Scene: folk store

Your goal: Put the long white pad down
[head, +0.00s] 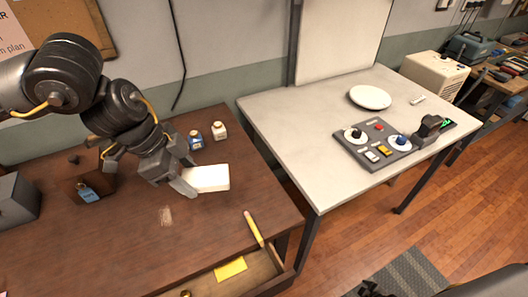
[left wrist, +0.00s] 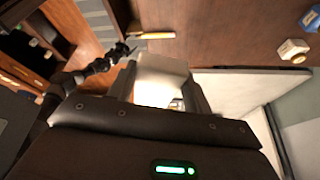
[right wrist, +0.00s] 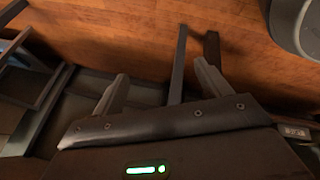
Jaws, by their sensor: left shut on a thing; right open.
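The long white pad (head: 208,179) is a pale block at the right part of the brown wooden desk. My left gripper (head: 182,181) is shut on its left end, and the pad juts out to the right. In the left wrist view the pad (left wrist: 160,75) sits between the two fingers (left wrist: 165,95). I cannot tell whether the pad touches the desk top or hangs a little above it. My right gripper (right wrist: 162,82) is open and empty, with the wooden floor in front of its fingers; in the head view it is not clearly visible.
The brown desk (head: 125,235) has an open drawer (head: 255,274) at its front. A blue bottle (head: 195,140) and a white bottle (head: 219,131) stand behind the pad. A yellow-handled tool (head: 253,228) lies near the right edge. A white table (head: 290,120) holds a plate (head: 370,97) and a grey panel (head: 378,147).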

